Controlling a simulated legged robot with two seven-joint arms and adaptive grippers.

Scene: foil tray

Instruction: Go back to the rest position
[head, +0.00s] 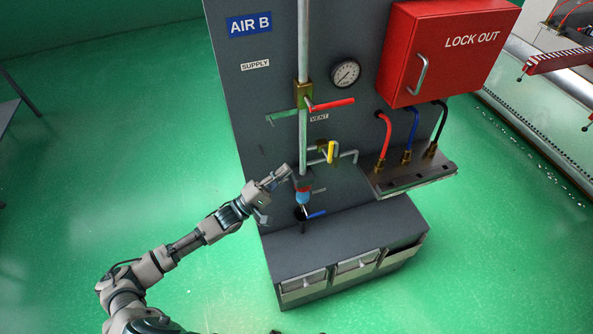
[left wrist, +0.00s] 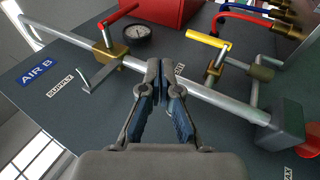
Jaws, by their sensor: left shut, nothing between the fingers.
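My left gripper (head: 285,174) is in front of the grey panel (head: 265,70), beside the lower part of the vertical metal pipe (head: 303,140). In the left wrist view its fingers (left wrist: 166,68) are together, with nothing seen between them. The red handle (head: 333,104) of the brass valve (head: 303,95) sticks out to the right, above the gripper. The yellow handle (head: 331,152) is upright on a side branch, right of the gripper. It also shows in the left wrist view (left wrist: 208,39). My right gripper is not in view.
A red LOCK OUT box (head: 440,50) and a ledge (head: 415,180) with red, blue and black hoses jut out at right. A blue lever (head: 317,214) is below the gripper, above a cabinet (head: 345,250) with bins. Green floor (head: 130,130) at left is clear.

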